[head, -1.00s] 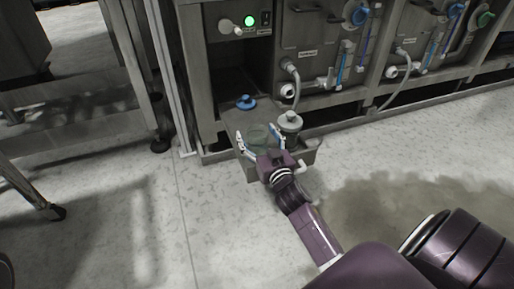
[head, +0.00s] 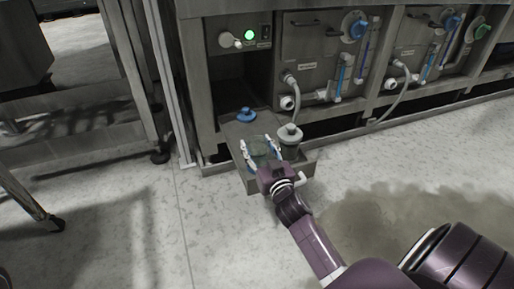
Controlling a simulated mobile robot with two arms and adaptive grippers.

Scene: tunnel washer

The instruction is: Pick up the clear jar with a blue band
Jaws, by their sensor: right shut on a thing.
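The clear jar (head: 260,147) stands between the fingers of my right gripper (head: 261,147), over the grey metal box at the foot of the machine. The jar looks greenish and see-through; I cannot make out its blue band. The right gripper is shut on it, one finger on each side. Whether the jar still touches the box under it cannot be told. My left gripper is not in view.
The low grey box (head: 234,130) also bears a blue-topped item (head: 246,115) at the back and a white-lidded jar (head: 290,136) close to the gripper's right. Machine panels with pipes (head: 305,65) rise behind. Bare floor lies left, with a brownish patch (head: 390,212) at right.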

